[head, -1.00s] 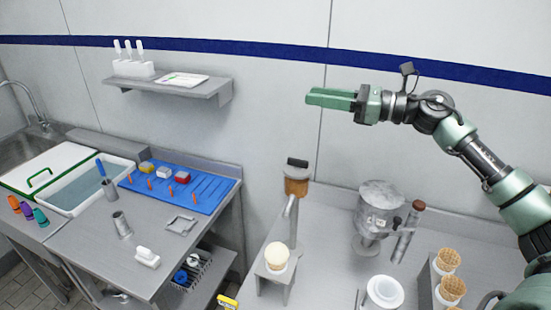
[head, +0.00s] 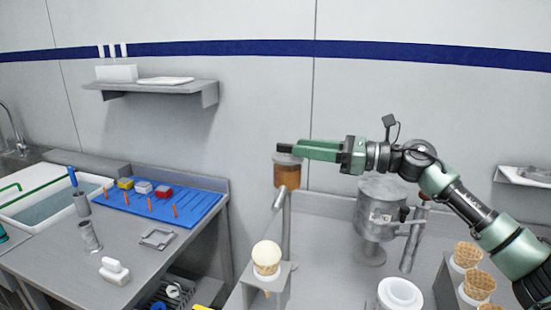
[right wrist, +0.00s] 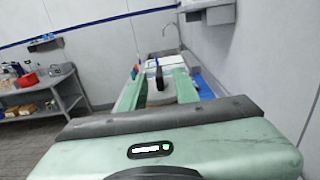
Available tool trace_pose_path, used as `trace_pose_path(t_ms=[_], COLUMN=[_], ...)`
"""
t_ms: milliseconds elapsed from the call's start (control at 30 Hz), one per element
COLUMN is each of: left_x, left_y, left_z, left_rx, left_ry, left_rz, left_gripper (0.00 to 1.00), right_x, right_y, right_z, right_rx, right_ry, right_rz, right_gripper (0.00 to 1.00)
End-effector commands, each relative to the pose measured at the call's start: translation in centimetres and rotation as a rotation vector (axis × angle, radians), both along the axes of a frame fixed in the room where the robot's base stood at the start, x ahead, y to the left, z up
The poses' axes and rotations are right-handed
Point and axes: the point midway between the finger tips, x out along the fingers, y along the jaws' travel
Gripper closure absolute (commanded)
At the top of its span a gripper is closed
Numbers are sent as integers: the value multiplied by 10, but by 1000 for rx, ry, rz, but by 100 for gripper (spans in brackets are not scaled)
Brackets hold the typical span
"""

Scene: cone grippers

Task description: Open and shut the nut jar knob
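The nut jar (head: 287,174), a brown-filled clear cylinder with a grey lid, stands upright on a metal post. Its dark knob (head: 284,148) sticks out just left of my right gripper's fingertips (head: 298,150) in the head view. In the right wrist view the green fingers (right wrist: 162,76) are apart, with the dark knob (right wrist: 158,77) showing between them. I cannot tell whether either finger touches it. The fingers hide part of the jar's top in the head view. My left gripper is not in view.
A grey metal dispenser (head: 381,208) stands right of the jar, below my right arm. A cone with a pale scoop (head: 267,254) sits in a stand below the jar. A white bowl (head: 400,293) and waffle cones (head: 467,255) are at the lower right. The wall is behind.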

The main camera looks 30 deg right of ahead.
Motion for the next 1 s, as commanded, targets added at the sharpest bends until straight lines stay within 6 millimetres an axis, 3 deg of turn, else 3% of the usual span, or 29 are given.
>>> trace_pose_path(t_ms=[467,933,1000], left_x=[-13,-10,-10], left_y=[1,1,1], left_z=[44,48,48], left_rx=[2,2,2], left_ry=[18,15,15], left_rz=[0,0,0], left_gripper=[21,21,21], right_x=[46,58,58], right_y=[39,49,49], right_z=[8,2,2], right_rx=[4,0,0], right_ry=[-3,0,0], right_rz=[0,0,0], right_gripper=[69,69,89])
